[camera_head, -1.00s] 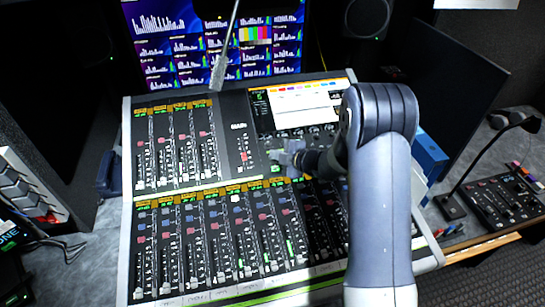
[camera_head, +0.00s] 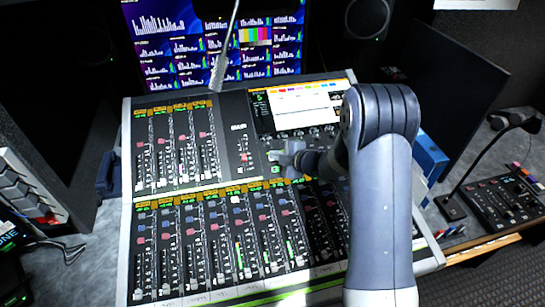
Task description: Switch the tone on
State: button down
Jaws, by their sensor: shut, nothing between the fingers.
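The mixing console (camera_head: 125,230) fills the middle of the view, with banks of faders and coloured buttons. My gripper (camera_head: 279,158) is shut and empty, low over the console's centre, just right of the master fader strip (camera_head: 242,150) and below the console's screen (camera_head: 300,105). A small green-lit button (camera_head: 276,170) shows just below the fingertips. Whether the fingers touch the panel or that button cannot be told. No label reading tone is legible on the console. My forearm hides the console's right part.
A gooseneck microphone (camera_head: 222,60) rises at the console's back edge, before a monitor wall (camera_head: 160,45). On the right stand a blue box (camera_head: 430,155), a dark panel (camera_head: 455,85) and a small control unit (camera_head: 500,205). A rack of grey keys (camera_head: 25,185) is at left.

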jog(key=shift+s+d+r, duration=0.1)
jog(key=shift+s+r, duration=0.1)
jog(key=shift+r, duration=0.2)
jog(key=r+p, duration=0.1)
jog(key=s+r+p, duration=0.1)
jog(key=r, duration=0.2)
jog(key=shift+s+d+r+p, duration=0.25)
jog(key=shift+s+r+p, duration=0.05)
jog(key=shift+s+p, duration=0.1)
dwell(0.6)
